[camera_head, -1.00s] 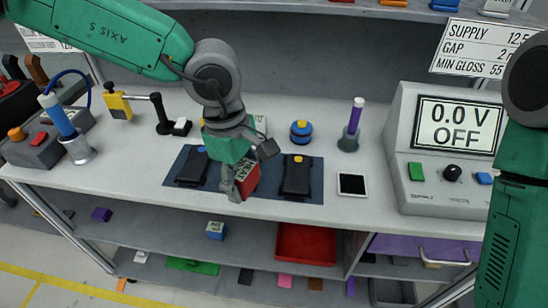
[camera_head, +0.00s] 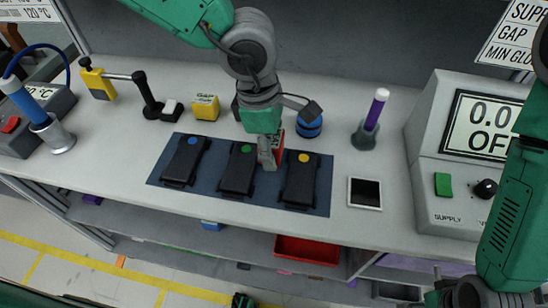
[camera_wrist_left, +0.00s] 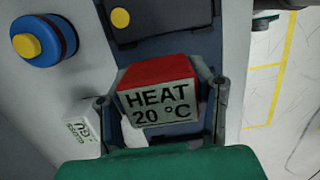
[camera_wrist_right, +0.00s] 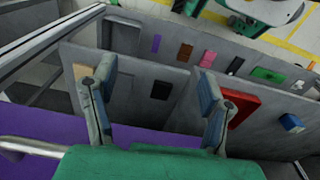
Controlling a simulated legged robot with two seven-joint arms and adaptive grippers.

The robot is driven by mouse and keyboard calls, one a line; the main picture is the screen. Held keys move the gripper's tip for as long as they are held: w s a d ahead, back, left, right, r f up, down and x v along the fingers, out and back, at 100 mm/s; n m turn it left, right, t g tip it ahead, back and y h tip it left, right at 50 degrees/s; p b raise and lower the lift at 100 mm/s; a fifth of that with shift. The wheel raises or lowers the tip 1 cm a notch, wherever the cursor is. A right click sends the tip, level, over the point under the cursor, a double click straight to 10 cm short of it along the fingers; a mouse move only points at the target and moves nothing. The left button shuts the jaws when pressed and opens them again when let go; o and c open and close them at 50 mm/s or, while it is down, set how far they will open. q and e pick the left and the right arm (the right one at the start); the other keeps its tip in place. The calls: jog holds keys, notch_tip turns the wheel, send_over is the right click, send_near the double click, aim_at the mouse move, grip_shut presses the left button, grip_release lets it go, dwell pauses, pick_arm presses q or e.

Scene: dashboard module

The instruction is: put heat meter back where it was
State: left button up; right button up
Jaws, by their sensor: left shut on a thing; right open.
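The heat meter (camera_wrist_left: 158,92) is a small block with a red top and a grey face reading "HEAT 20 °C". My left gripper (camera_wrist_left: 160,100) is shut on it, one finger on each side. In the head view the left gripper (camera_head: 268,155) is over the dark blue mat (camera_head: 222,205), between the black modules with the green dot (camera_head: 238,170) and yellow dot (camera_head: 301,178). My right gripper (camera_wrist_right: 155,85) is open and empty, low before the bench.
A blue-dotted module (camera_head: 186,160) lies on the mat. Behind stand a yellow GAP meter (camera_head: 206,107) and a blue knob (camera_head: 309,124). A purple pen in a holder (camera_head: 365,132), a white-framed tablet (camera_head: 365,193) and a supply unit (camera_head: 455,205) are to the right. A red tray (camera_head: 307,250) is below.

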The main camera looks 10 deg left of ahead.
pick_arm(q)
jog(key=shift+w+d+f, duration=0.15)
jog(key=shift+f, duration=0.65)
jog(key=shift+f+b, duration=0.35)
jog(key=shift+f, duration=1.3)
jog(key=shift+f, duration=0.1)
jog(key=o, duration=1.3)
jog(key=shift+c, duration=0.2)
